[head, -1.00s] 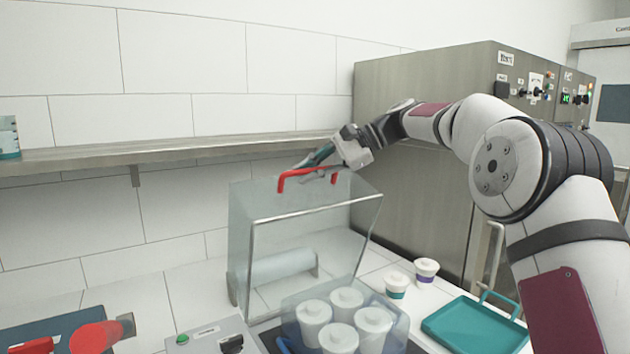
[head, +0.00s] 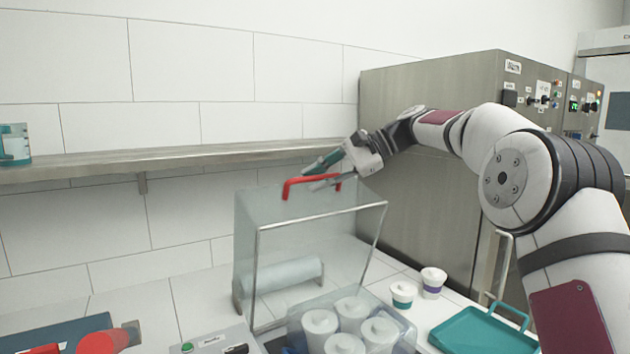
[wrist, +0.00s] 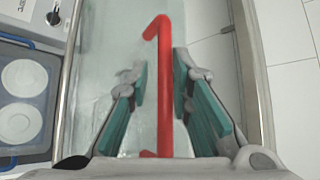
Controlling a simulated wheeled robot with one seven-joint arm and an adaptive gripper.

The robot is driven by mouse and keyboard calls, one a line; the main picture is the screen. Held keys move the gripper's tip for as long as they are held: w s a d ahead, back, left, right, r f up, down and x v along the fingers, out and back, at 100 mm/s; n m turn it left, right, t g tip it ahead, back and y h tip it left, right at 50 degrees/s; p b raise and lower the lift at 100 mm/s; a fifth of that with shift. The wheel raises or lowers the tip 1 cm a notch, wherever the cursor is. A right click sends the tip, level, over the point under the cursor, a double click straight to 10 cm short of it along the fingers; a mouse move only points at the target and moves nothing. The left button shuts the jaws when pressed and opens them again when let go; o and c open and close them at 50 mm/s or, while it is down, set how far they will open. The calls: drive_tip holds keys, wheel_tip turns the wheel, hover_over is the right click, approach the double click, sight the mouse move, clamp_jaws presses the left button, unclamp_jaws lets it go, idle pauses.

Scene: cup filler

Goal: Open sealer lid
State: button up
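The sealer's clear lid (head: 305,235) stands raised, with its red handle (head: 290,186) along the top edge. Its open front shows above the sealer base. The handle also shows in the wrist view (wrist: 164,110), running up the middle. My gripper (head: 313,177) is at the handle, coming from the right. In the wrist view my gripper (wrist: 160,72) is open, with one teal-padded finger on each side of the handle. Gaps show between the handle and both pads.
A steel shelf (head: 200,158) runs along the wall behind the lid. A steel cabinet (head: 430,95) stands at the right. Two cups (head: 403,294) (head: 432,281) and a teal tray (head: 475,335) are on the counter right of the sealer. A control panel (head: 215,343) is at front left.

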drive_tip(key=v, duration=1.1)
